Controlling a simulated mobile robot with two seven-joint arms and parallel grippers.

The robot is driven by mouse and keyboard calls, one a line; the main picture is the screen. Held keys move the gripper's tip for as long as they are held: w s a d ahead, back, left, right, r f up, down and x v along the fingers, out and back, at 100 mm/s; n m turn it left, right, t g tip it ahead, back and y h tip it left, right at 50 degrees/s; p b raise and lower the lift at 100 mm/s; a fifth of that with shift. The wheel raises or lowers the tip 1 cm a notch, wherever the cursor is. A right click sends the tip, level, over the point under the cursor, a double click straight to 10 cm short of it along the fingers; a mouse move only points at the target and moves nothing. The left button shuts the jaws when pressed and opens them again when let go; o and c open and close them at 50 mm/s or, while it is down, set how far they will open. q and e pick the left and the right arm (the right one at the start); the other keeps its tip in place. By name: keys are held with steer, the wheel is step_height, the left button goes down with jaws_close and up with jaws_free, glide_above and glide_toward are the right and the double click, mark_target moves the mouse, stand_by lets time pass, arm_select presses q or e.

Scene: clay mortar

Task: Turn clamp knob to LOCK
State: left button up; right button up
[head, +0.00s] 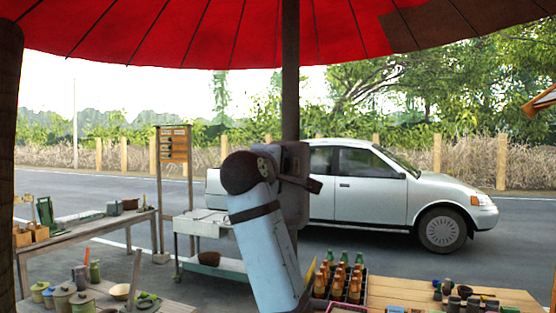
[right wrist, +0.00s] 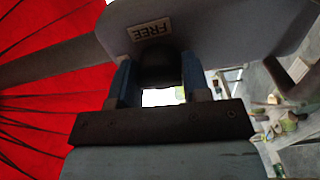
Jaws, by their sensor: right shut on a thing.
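The clamp knob (right wrist: 160,68) is a dark rounded piece in the right wrist view. My right gripper (right wrist: 159,78) is shut on it, with one blue finger on each side. Behind the knob is the grey clamp face (right wrist: 215,35), with a white label reading FREE (right wrist: 151,30). No LOCK label shows. In the head view a grey-brown box, apparently the clamp body (head: 294,160), sits at the umbrella pole (head: 290,75). My own pale-blue arm rises in front of it and hides part of it. I cannot make out the right gripper's fingers there. My left gripper is not in view.
A red umbrella canopy (head: 200,30) spreads overhead. A wooden table with bottles in a crate (head: 345,283) stands at lower right, and tables with pots (head: 80,300) at lower left. A silver car (head: 390,190) is on the road behind.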

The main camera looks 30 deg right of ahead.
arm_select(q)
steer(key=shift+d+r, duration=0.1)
arm_select(e)
steer(key=shift+n, duration=0.5)
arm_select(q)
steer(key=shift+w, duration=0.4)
arm_select(e)
steer(key=o, duration=0.9)
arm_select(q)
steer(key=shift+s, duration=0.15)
